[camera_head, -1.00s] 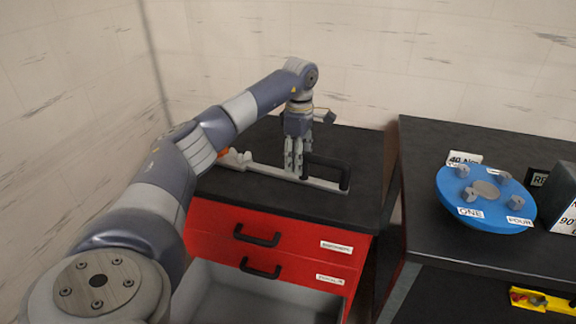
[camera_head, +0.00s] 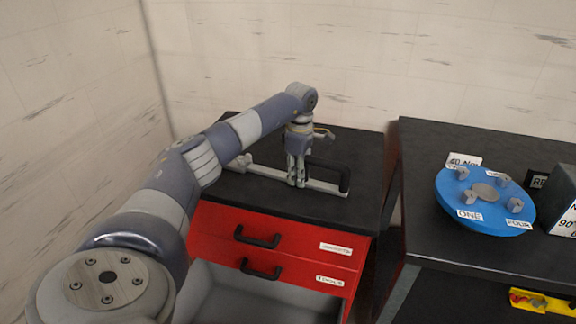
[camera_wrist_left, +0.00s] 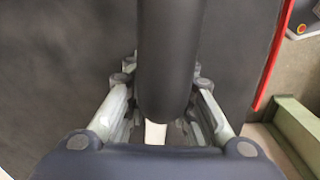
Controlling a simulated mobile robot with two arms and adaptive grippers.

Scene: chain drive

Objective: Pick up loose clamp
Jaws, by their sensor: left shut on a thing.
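The loose clamp (camera_head: 266,175) is a long pale grey bar with a black handle (camera_head: 345,178) at its right end and a light knob at its left end. It lies on the black top of the red cabinet. My left gripper (camera_head: 298,183) points straight down and is shut on the clamp, left of the handle's upright end. In the left wrist view, a dark round bar of the clamp (camera_wrist_left: 168,60) runs between the fingers (camera_wrist_left: 155,128), with a pale strip below it. My arm hides part of the clamp's left end. My right gripper is out of view.
The red cabinet (camera_head: 300,238) has labelled drawers and an open lower space. To the right, a black table (camera_head: 430,235) carries a blue disc (camera_head: 490,222) with several grey pieces and labels, and a dark box (camera_head: 560,195). A wall stands close behind.

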